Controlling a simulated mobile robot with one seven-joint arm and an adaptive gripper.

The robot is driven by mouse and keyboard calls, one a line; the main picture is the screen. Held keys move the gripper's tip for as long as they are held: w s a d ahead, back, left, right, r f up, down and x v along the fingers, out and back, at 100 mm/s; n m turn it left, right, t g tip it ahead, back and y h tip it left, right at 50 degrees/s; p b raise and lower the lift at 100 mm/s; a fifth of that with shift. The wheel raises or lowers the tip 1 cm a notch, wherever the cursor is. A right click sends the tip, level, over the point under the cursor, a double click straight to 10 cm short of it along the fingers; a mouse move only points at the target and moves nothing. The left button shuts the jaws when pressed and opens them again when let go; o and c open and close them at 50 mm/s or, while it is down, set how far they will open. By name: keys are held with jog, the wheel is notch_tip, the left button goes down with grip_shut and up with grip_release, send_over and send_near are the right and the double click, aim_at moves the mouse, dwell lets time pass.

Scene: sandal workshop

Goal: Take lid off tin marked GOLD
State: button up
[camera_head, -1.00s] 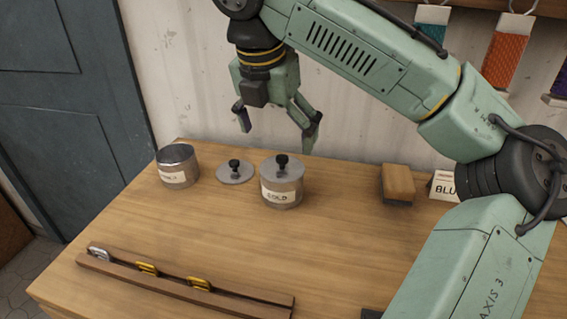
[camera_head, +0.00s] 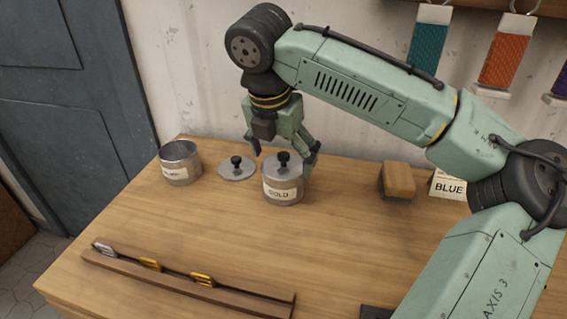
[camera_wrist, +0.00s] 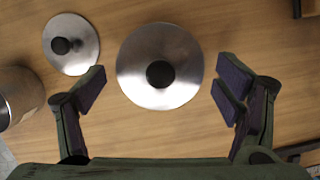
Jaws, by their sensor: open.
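The tin marked GOLD (camera_head: 281,194) stands upright on the wooden bench. Its grey metal lid (camera_head: 271,169) with a black knob (camera_head: 283,159) is on it. In the wrist view the lid (camera_wrist: 135,80) and its knob (camera_wrist: 160,74) lie between my finger pads, nearer the top of the picture. My gripper (camera_head: 284,160) is open and empty, fingers pointing down, just above and behind the tin. In the wrist view my gripper (camera_wrist: 162,92) has a pad on each side of the lid, apart from it.
An open tin (camera_head: 180,165), its label hard to read, stands at left. A loose lid (camera_head: 236,171) with a black knob lies between the tins. A wooden block brush (camera_head: 398,180) and a BLUE card (camera_head: 449,187) are at right. A wooden rail (camera_head: 190,284) with buckles lies in front.

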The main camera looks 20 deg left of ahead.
jog(key=c, duration=1.4)
jog(key=shift+s, duration=0.1)
